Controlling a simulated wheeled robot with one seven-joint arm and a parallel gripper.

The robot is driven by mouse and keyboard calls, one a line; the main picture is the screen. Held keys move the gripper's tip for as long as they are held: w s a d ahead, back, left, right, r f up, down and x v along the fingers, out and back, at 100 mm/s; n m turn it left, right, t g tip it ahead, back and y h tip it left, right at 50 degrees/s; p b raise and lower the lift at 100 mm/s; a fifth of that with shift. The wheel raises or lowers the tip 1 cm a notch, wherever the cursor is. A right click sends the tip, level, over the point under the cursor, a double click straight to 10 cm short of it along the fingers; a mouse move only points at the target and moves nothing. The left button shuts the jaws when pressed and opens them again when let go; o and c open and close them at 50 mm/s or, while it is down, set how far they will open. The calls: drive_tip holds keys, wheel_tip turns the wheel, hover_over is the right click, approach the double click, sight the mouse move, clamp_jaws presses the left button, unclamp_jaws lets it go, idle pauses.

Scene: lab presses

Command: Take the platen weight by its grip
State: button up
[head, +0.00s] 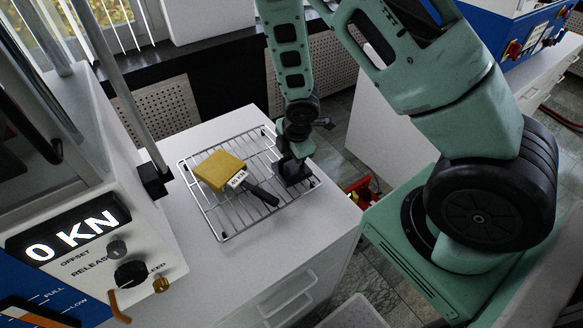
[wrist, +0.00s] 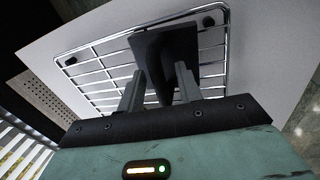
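A dark block (head: 291,171), which looks like the platen weight, stands on the right side of the wire rack (head: 222,237). In the wrist view the dark block (wrist: 166,52) rises from the rack, and its near end lies between my two grey fingers. My gripper (wrist: 158,80) is above it with the fingers apart, one on each side. A light gap shows by the left finger; whether the right finger touches is not clear. In the head view the hand (head: 298,150) hides the top of the block, so its grip is hard to make out.
A yellow block (head: 219,170) with a label and a black handle (head: 262,195) lies on the rack, left of my gripper. The press with its 0 KN display (head: 70,237) and a metal column stand at left. The white cabinet top (head: 330,222) is bare in front.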

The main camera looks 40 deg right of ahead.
clamp_jaws()
drive_tip(key=shift+r, duration=0.1)
